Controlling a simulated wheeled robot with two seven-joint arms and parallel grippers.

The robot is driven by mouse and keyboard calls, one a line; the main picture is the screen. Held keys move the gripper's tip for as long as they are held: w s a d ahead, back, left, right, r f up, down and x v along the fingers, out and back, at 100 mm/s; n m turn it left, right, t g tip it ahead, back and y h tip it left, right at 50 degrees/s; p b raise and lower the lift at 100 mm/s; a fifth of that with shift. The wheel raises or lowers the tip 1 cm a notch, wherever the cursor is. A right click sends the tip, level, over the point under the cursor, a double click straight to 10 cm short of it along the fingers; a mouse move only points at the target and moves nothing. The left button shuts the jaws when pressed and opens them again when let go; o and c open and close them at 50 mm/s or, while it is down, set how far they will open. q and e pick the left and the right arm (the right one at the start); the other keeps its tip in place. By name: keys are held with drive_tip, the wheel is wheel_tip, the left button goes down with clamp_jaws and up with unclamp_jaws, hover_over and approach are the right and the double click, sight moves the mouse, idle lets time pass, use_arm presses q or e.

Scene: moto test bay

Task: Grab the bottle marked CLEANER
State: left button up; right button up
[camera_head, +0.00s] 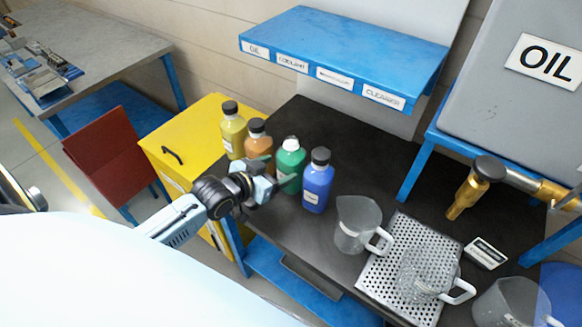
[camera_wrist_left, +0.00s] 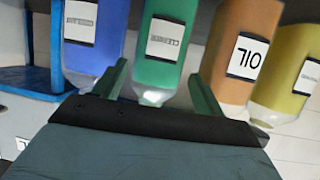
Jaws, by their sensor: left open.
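Four bottles stand in a row on the dark bench: yellow (camera_head: 232,135), orange (camera_head: 258,143), green (camera_head: 290,168) and blue (camera_head: 318,187). In the left wrist view, which is upside down, the green bottle's (camera_wrist_left: 165,45) label appears to read CLEANER. There the orange bottle (camera_wrist_left: 243,55) reads OIL and the blue bottle's (camera_wrist_left: 92,40) label looks like COOLANT. My left gripper (camera_head: 272,184) is open in front of the green bottle. In the left wrist view its fingers (camera_wrist_left: 160,92) point to either side of that bottle; contact cannot be told. My right gripper is out of view.
The orange and blue bottles stand close on both sides of the green one. A clear jug (camera_head: 355,225) is to the right, beside a perforated tray (camera_head: 385,268) holding another jug. A blue shelf (camera_head: 345,50) with labels overhangs the back. A yellow cabinet (camera_head: 185,140) stands left.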

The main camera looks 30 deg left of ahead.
sight(284, 157)
use_arm(q)
drive_tip(key=x, duration=0.4)
drive_tip(key=shift+w+f, duration=0.1)
drive_tip(key=shift+w, duration=0.2)
drive_tip(key=c, duration=0.9)
drive_tip(key=shift+c, duration=0.7)
drive_tip(key=shift+r, duration=0.25)
drive_tip(key=shift+r, duration=1.6)
wheel_tip(284, 157, up, 14)
drive_tip(key=p, duration=0.1)
drive_tip(key=shift+r+p, duration=0.2)
drive_tip(key=shift+p, duration=0.2)
